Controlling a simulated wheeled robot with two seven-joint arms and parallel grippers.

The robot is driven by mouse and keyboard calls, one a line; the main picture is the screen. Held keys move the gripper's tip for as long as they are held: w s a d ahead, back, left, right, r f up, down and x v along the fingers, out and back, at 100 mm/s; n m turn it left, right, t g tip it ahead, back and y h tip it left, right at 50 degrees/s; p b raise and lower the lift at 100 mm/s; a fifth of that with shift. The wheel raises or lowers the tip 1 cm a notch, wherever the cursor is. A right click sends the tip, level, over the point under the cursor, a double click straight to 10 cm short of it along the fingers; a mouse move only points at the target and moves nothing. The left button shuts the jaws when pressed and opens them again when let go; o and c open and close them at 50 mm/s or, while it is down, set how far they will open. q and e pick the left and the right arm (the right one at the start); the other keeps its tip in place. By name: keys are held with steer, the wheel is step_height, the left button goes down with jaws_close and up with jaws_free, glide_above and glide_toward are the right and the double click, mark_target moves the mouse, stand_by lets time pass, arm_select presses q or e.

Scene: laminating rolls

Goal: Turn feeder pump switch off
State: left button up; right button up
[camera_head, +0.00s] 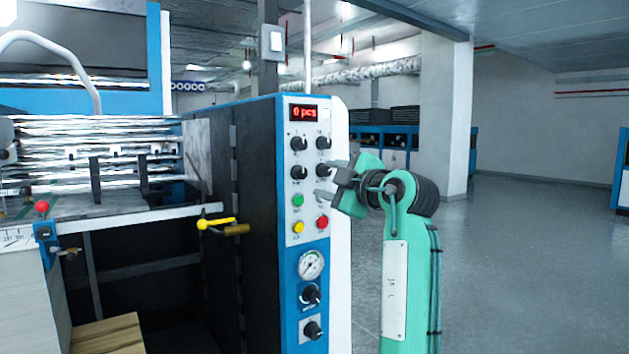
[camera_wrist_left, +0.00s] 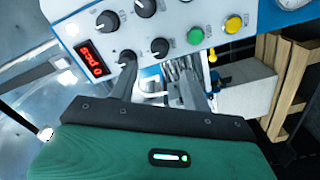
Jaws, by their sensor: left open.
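The control panel (camera_head: 308,225) has four black knobs in two rows under a red display. Its labels are too small to read, so I cannot tell which knob is the feeder pump switch. My left gripper (camera_head: 325,180) is open and empty at the panel's right side, fingers pointing at the lower right knob (camera_head: 323,170). In the left wrist view, my left gripper (camera_wrist_left: 160,72) has its fingers spread, with one black knob (camera_wrist_left: 159,47) between them and another (camera_wrist_left: 127,57) by the left fingertip. I cannot tell whether they touch. My right gripper is not in view.
Below the knobs are a green button (camera_head: 298,200), a red button (camera_head: 322,222) and a yellow button (camera_head: 299,227). A gauge (camera_head: 311,264) and two more knobs sit lower. A yellow handle (camera_head: 215,223) sticks out left of the cabinet. The floor at right is clear.

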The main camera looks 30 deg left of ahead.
arm_select(q)
steer(key=v, duration=0.5)
steer(key=shift+s+d, duration=0.15)
steer(key=shift+d, duration=0.1)
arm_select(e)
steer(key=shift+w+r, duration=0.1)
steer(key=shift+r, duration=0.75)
